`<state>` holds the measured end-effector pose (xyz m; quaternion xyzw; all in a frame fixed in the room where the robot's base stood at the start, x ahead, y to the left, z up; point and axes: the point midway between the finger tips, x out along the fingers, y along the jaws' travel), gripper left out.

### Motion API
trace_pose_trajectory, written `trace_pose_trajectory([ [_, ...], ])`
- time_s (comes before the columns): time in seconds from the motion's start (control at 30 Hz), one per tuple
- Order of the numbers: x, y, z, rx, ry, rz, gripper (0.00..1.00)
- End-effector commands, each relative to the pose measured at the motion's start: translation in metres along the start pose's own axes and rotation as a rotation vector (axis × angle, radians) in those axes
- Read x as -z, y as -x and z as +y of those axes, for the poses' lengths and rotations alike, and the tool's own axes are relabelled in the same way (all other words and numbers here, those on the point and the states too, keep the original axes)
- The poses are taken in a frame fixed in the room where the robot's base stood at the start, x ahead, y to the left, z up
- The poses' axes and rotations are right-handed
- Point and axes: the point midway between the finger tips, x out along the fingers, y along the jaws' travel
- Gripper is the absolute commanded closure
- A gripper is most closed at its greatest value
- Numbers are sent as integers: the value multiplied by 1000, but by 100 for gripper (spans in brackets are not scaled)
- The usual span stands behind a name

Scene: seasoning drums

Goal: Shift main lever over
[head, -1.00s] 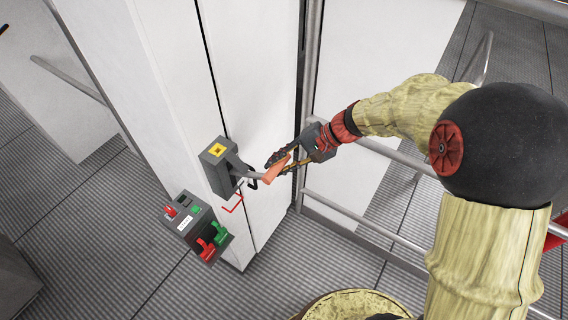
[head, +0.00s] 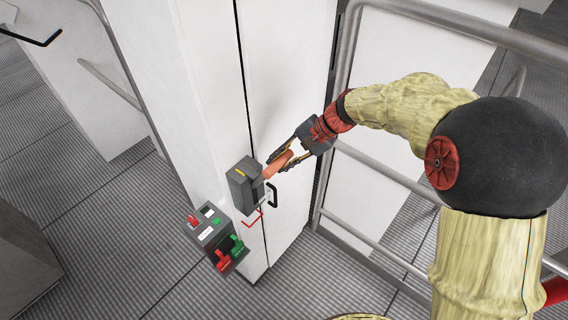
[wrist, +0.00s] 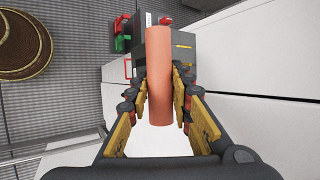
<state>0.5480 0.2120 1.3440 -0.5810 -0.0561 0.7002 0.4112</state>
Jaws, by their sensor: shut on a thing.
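The main lever has an orange-red handle (head: 276,166) that comes out of a dark grey switch box (head: 244,186) on the white cabinet's side. My gripper (head: 288,158) is shut on the handle, with one finger on each side of it. In the wrist view the handle (wrist: 159,75) stands between the two yellow-padded fingers (wrist: 160,100). Its far end meets the grey box, which is partly hidden behind it.
A grey control box (head: 212,234) with red and green levers is mounted below the switch box. A black cabinet handle (head: 271,194) is close beside the lever. Metal railings (head: 385,180) run to the right, near my arm. Grey ribbed floor (head: 110,220) lies open at left.

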Motion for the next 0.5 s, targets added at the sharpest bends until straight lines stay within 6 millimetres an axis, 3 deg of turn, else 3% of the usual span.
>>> trace_pose_trajectory([
  [0.4,0,4,-8,11,5,5,100],
  [0.43,0,4,-8,11,5,5,77],
  [0.5,0,4,-8,11,5,5,73],
])
